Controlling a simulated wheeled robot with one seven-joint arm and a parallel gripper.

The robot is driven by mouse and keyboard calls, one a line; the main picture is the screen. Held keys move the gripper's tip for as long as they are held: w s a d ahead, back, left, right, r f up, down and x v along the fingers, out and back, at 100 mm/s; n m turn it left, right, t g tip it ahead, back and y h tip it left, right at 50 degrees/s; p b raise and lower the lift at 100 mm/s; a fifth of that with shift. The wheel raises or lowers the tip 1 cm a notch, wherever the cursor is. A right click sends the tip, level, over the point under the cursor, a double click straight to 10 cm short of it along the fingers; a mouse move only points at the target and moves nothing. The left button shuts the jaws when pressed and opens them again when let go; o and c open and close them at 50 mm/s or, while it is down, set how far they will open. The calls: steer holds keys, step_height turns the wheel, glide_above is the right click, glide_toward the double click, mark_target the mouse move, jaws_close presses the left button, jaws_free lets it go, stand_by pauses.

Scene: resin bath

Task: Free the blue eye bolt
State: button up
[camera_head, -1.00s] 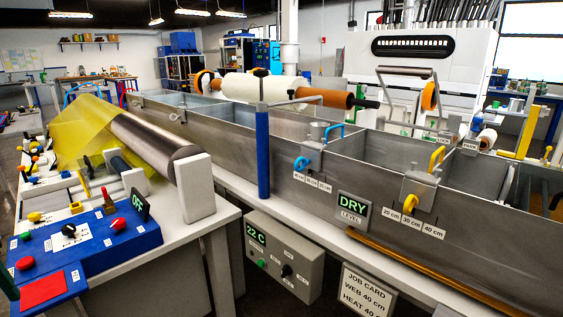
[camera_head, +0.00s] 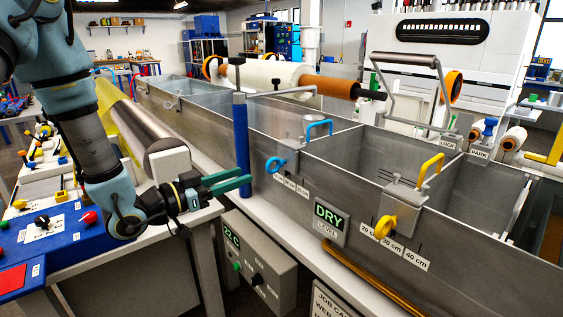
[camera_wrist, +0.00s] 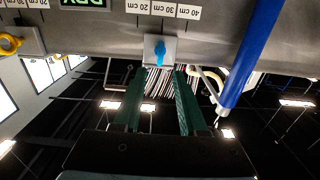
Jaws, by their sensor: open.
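My gripper (camera_head: 244,179) has green fingers, open and empty, pointing toward the bath wall. It also shows in the wrist view (camera_wrist: 158,76). The fingers look apart from the bolt; the exact gap cannot be told.
A blue upright post (camera_head: 241,145) stands close beside my fingers. A yellow eye bolt (camera_head: 385,227) and yellow handle (camera_head: 431,167) sit farther right. The DRY panel (camera_head: 328,219) and grey control box (camera_head: 262,252) lie below. A blue console (camera_head: 90,235) is at left.

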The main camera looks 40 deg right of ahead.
mark_target(266, 166)
steer(key=d+p, duration=0.1)
steer(key=d, duration=0.2)
steer(key=d+p, duration=0.1)
steer(key=d, duration=0.2)
steer(key=d+p, duration=0.1)
steer(key=d, duration=0.2)
steer(key=shift+s+d+r, duration=0.1)
steer(key=shift+s+r, duration=0.05)
steer(key=shift+s, duration=0.15)
steer(key=shift+d, duration=0.7)
steer(key=shift+c, duration=0.2)
jaws_close()
